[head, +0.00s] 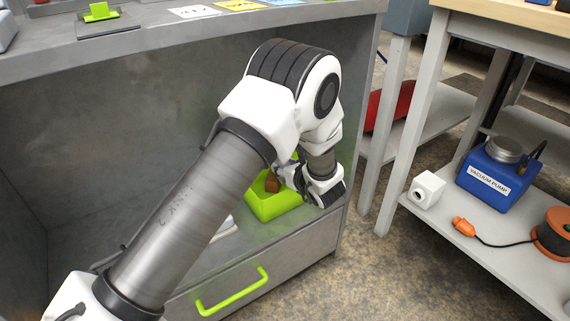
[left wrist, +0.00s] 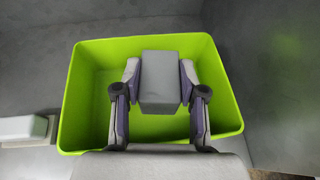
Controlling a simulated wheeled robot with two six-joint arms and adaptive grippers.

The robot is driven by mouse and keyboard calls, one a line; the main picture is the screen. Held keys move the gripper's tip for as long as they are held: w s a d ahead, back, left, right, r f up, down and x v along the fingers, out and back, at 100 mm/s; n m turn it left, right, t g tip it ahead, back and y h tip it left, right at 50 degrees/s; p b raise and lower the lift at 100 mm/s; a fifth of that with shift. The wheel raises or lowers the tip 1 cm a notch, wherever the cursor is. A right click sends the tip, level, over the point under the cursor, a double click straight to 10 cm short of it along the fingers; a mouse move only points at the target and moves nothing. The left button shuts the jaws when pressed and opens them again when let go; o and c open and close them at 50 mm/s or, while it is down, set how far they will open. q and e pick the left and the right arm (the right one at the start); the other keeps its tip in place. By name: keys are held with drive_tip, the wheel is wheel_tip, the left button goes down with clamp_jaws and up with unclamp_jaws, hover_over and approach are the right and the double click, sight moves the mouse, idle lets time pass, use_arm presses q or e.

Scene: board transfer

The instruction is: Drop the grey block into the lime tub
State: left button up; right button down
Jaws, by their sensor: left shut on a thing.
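The lime tub (head: 268,210) stands on the lower shelf of the grey bench, near its right end. In the left wrist view the tub (left wrist: 83,105) opens below my left gripper (left wrist: 160,92). The gripper is shut on the grey block (left wrist: 160,68), one finger on each side, and the block appears over the tub's opening. In the head view my left gripper (head: 284,178) is partly hidden by its own wrist. A small brownish block-like shape shows at the tub there; I cannot tell if it is the held block. My right gripper is not in view.
A whitish object (left wrist: 22,130) lies left of the tub on the shelf. Below is a drawer with a lime handle (head: 233,292). At right, a rack holds a blue vacuum pump (head: 492,180) and a white cube (head: 427,190).

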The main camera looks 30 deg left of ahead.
use_arm(q)
drive_tip(key=o, duration=1.3)
drive_tip(key=shift+c, duration=0.2)
drive_tip(key=v, duration=0.7)
drive_tip(key=shift+d, duration=0.2)
drive_tip(key=shift+s+r, duration=0.15)
